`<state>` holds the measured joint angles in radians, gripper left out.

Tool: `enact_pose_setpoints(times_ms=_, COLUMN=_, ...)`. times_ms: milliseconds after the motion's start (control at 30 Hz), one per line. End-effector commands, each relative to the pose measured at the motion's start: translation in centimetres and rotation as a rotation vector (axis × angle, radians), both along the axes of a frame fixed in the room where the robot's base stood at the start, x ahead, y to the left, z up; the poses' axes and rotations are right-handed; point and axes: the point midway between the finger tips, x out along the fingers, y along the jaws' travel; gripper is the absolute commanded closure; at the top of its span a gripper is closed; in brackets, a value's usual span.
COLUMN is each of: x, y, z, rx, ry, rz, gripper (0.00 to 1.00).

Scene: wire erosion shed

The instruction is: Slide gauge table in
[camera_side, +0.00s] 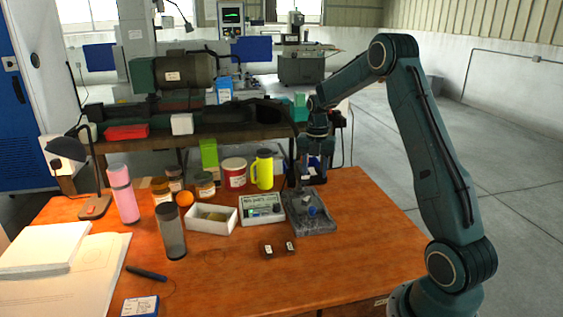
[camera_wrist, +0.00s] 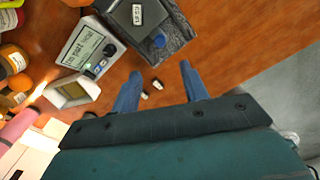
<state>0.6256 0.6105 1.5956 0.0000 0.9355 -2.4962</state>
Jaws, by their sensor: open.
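The gauge (camera_side: 322,224) is a grey block near the table's right side, with a darker plate and a small bluish knob on top. In the wrist view its grey body (camera_wrist: 178,45) lies at the top, with the labelled dark plate (camera_wrist: 120,18) and a blue round knob (camera_wrist: 159,41). How far the plate is slid out I cannot tell. My gripper (camera_side: 313,178) is above the gauge's back part in the side view. Its two blue fingers (camera_wrist: 160,88) are apart and empty in the wrist view. Contact with the gauge is not visible.
A white box with a green display (camera_side: 262,205) stands left of the gauge. Two small dark labelled blocks (camera_side: 279,248) lie in front. A yellow jug (camera_side: 264,170), jars and a white tray (camera_side: 207,226) stand leftward. The wooden table's front right is clear.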

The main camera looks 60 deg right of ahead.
Motion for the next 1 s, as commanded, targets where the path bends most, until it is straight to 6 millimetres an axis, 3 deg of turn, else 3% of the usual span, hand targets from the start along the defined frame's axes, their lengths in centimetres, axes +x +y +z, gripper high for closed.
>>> enact_pose_setpoints(times_ms=467, x=0.0, y=0.0, z=-1.0, rx=0.002, ry=0.002, rz=0.015, gripper=0.56)
enact_pose_setpoints(times_ms=1000, x=-0.1, y=0.1, z=-8.3, rx=0.002, ry=0.003, rz=0.014, gripper=0.56)
